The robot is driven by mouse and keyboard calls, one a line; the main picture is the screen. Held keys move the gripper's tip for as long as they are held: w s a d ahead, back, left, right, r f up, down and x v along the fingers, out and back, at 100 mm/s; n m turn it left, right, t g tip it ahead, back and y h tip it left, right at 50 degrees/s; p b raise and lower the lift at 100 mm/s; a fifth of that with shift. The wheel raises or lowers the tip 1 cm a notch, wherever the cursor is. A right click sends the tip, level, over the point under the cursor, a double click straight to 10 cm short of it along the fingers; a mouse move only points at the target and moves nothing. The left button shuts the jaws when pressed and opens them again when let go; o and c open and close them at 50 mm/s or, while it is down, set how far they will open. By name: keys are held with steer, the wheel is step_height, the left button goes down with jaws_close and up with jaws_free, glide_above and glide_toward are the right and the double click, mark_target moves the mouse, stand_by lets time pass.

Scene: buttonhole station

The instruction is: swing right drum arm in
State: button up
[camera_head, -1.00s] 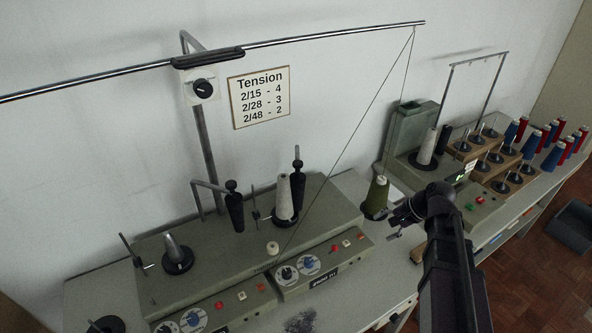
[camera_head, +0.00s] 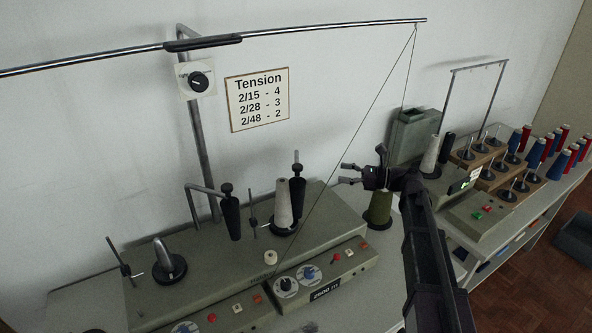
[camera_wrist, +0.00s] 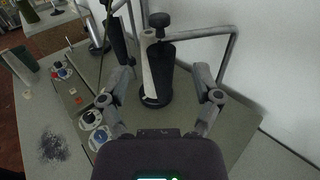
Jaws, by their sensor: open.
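The right drum arm has a black roller with a knob on top (camera_head: 297,188). It stands just right of the pale yarn cone (camera_head: 283,205) on the grey winder (camera_head: 345,225). In the wrist view the black roller (camera_wrist: 160,72) is upright in the middle, with a bent metal rod to its right. The pale cone (camera_wrist: 147,68) is partly hidden behind the roller; I cannot tell whether they touch. My gripper (camera_head: 345,173) is open and empty, to the right of the roller and apart from it. The roller shows between its spread fingers.
A second black roller (camera_head: 230,212) stands on the left, near a bare spindle (camera_head: 168,265). A thread runs down from the overhead rod (camera_head: 330,27) between my gripper and the roller. A green cone (camera_head: 378,207) stands below my gripper. The wall lies behind.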

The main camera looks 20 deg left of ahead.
mark_target(297, 165)
steer(key=shift+a, duration=0.1)
stand_by(0.3)
steer(key=shift+s+a, duration=0.3)
steer(key=shift+a, duration=1.95)
steer(key=shift+s+a, duration=0.25)
steer(key=shift+a, duration=2)
steer(key=shift+s+a, duration=0.3)
steer(key=shift+a, duration=1.95)
jaws_close()
